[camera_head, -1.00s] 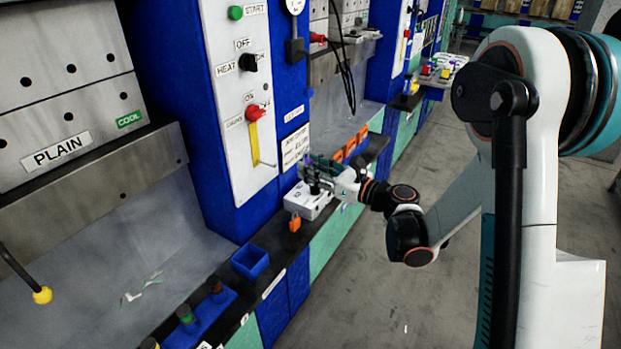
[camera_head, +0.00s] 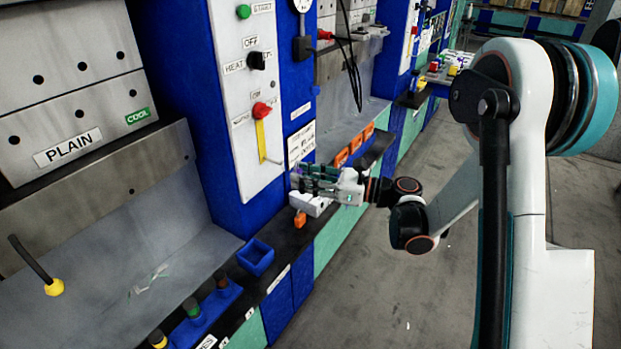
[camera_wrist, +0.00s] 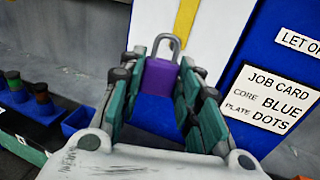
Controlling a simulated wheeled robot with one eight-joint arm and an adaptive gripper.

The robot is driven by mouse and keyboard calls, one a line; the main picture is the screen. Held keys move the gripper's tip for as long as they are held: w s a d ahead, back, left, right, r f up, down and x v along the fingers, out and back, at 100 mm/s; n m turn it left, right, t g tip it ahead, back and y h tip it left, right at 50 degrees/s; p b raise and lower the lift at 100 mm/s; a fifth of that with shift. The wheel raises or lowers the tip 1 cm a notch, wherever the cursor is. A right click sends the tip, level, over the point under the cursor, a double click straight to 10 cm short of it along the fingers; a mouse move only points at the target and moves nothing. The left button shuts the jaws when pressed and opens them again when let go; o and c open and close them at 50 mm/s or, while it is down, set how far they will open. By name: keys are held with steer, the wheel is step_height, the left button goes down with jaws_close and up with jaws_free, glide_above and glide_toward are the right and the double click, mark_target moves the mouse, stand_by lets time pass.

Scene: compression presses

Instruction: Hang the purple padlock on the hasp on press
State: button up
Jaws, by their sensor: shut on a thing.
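My gripper (camera_head: 302,180) is shut on the purple padlock (camera_wrist: 160,80), which sits between its teal fingers in the wrist view. The padlock's grey shackle (camera_wrist: 168,41) is closed-looking and points up, clear of the fingers. In the head view the padlock is mostly hidden by the fingers. The press's white control panel (camera_head: 225,95) stands just beyond the gripper. A yellow strip (camera_head: 261,140) runs down it below a red knob (camera_head: 261,109). A thin metal bar (camera_head: 272,160) sticks out near the strip's lower end; I cannot tell for sure that it is the hasp.
A blue bin (camera_head: 255,257) and several coloured-top stamps (camera_head: 192,308) stand nearer. A job card (camera_wrist: 272,98) is on the blue column at right.

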steer(key=w+a+f, duration=0.1)
steer(key=w+a, duration=0.3)
steer(key=a, duration=0.1)
steer(key=shift+a+f, duration=0.15)
steer(key=shift+f, duration=0.1)
stand_by(0.7)
steer(key=shift+w, duration=0.1)
stand_by(0.5)
steer(key=o, duration=1)
